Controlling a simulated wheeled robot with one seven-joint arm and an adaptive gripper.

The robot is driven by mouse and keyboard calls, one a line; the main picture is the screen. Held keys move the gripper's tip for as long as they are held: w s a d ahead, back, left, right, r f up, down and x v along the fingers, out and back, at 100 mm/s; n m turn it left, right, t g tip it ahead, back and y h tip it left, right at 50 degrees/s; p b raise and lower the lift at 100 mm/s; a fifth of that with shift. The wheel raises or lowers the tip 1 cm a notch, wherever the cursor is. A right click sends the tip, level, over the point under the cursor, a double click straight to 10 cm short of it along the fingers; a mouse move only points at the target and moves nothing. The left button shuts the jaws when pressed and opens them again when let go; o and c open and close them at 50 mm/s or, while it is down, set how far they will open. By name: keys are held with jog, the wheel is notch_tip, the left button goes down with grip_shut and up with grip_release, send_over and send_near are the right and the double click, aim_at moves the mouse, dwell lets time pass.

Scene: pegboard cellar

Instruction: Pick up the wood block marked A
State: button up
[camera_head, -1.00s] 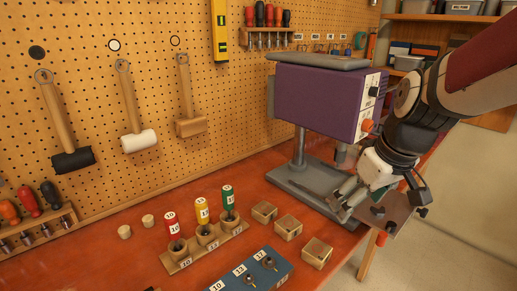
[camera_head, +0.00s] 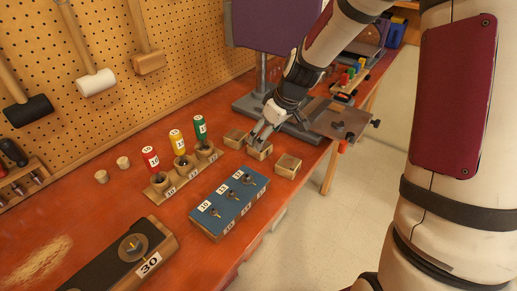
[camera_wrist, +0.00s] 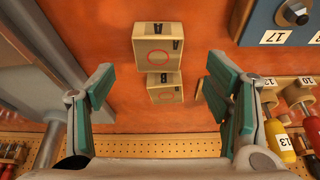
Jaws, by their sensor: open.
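The wood block marked A (camera_wrist: 158,45) stands on the orange-red bench in the wrist view, its letter on the side facing up in the picture. A block marked B (camera_wrist: 163,90) stands just below it in that view. In the head view, block A looks to be the middle (camera_head: 263,155) of three small wood blocks, though its letter cannot be read there. My gripper (camera_head: 257,142) is over this middle block and partly covers it. In the wrist view my gripper (camera_wrist: 160,84) is open with teal finger pads wide apart, nothing held between them.
A blue block with numbered pegs (camera_head: 230,200) lies left of the wood blocks. A wooden rack with red, yellow and green numbered handles (camera_head: 186,178) stands behind it. The grey machine base (camera_head: 290,122) is close on the right. The pegboard (camera_wrist: 150,145) rises behind.

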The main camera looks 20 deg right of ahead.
jog(key=shift+x, duration=3.05)
jog(key=shift+d, duration=0.1)
jog(key=c, duration=1.2)
